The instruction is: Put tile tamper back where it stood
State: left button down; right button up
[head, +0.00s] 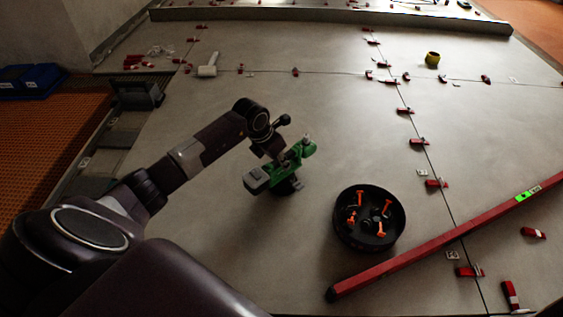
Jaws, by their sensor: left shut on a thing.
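The tile tamper (296,157) is a green tool with a grey block at its left end and a dark base beneath. It is near the middle of the head view, over the large grey tiles. The gripper's fingers are partly hidden by the wrist and the tool. I cannot tell whether the dark base touches the floor. My right gripper is not in view.
A round black tub (369,219) with orange-handled pieces stands right of the tamper. Red wedges (404,110) line the tile joints. A white-handled tool (208,66) and a yellow roll (432,59) lie farther back. Tile left of the tub is clear.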

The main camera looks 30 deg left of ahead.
pick_arm(q)
jog(key=shift+w, duration=0.1)
jog(key=shift+f, duration=0.4)
dwell(0.9)
